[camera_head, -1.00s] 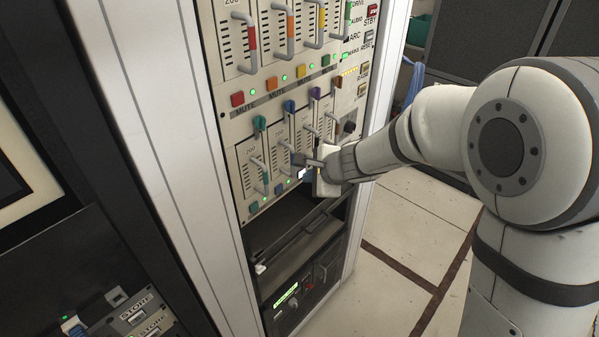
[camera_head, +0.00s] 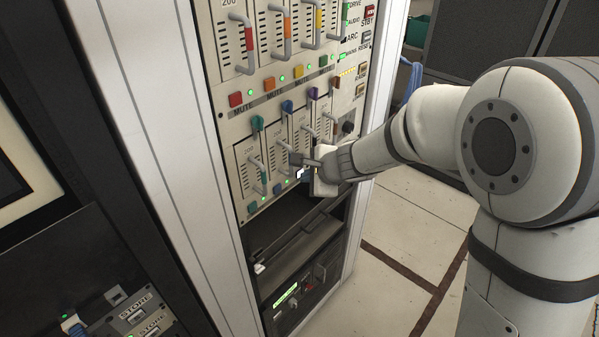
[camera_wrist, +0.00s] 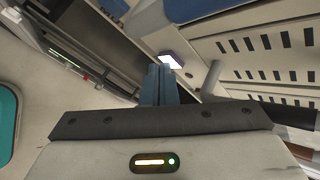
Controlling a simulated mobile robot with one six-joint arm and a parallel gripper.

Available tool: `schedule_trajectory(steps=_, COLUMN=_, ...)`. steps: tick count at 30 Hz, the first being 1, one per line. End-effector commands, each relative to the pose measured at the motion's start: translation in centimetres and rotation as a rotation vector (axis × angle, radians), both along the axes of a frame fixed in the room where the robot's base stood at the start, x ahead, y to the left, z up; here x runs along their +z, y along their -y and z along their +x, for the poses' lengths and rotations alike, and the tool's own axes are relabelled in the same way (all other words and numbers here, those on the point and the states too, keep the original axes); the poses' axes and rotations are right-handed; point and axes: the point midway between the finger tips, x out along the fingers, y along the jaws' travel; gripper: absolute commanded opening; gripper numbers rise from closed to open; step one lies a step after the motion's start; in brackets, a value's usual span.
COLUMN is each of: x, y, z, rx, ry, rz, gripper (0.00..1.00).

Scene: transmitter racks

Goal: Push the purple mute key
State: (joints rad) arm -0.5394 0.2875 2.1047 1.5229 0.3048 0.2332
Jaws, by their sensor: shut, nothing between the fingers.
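The purple mute key shows in the wrist view (camera_wrist: 172,60) as a small square key with a pale, bright face and a purple rim. In the head view a small bright key face (camera_head: 299,174) shows in the lower key row, partly hidden by my gripper. My gripper (camera_head: 306,175) is at that row, at the right part of the lower fader panel. In the wrist view its blue-grey fingers (camera_wrist: 161,70) are together and empty, with their tips close beside the key. I cannot tell whether they touch it.
The lower row also holds a blue key (camera_head: 278,188) and a teal key (camera_head: 252,207). Fader handles (camera_head: 257,165) stick out just above. An upper key row starts with a red key (camera_head: 236,99). A dark open bay (camera_head: 290,235) lies below the panel.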

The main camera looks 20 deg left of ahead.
Motion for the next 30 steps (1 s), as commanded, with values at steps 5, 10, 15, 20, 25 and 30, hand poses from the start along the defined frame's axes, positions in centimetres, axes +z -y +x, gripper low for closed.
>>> schedule_trajectory(steps=5, x=0.6, y=0.0, z=0.1, rx=0.010, ry=0.015, rz=0.010, gripper=0.00)
schedule_trajectory(steps=10, x=0.7, y=0.4, z=0.1, rx=0.009, ry=0.014, rz=0.010, gripper=0.00)
schedule_trajectory(steps=15, x=0.6, y=0.5, z=0.1, rx=0.006, ry=0.012, rz=0.009, gripper=0.00)
schedule_trajectory(steps=20, x=0.4, y=1.5, z=-0.2, rx=0.004, ry=0.011, rz=0.007, gripper=0.00)
schedule_trajectory(steps=25, x=0.2, y=3.2, z=-0.9, rx=0.001, ry=0.009, rz=0.006, gripper=0.00)
schedule_trajectory(steps=30, x=0.2, y=4.9, z=-1.6, rx=0.000, ry=0.009, rz=0.006, gripper=0.00)
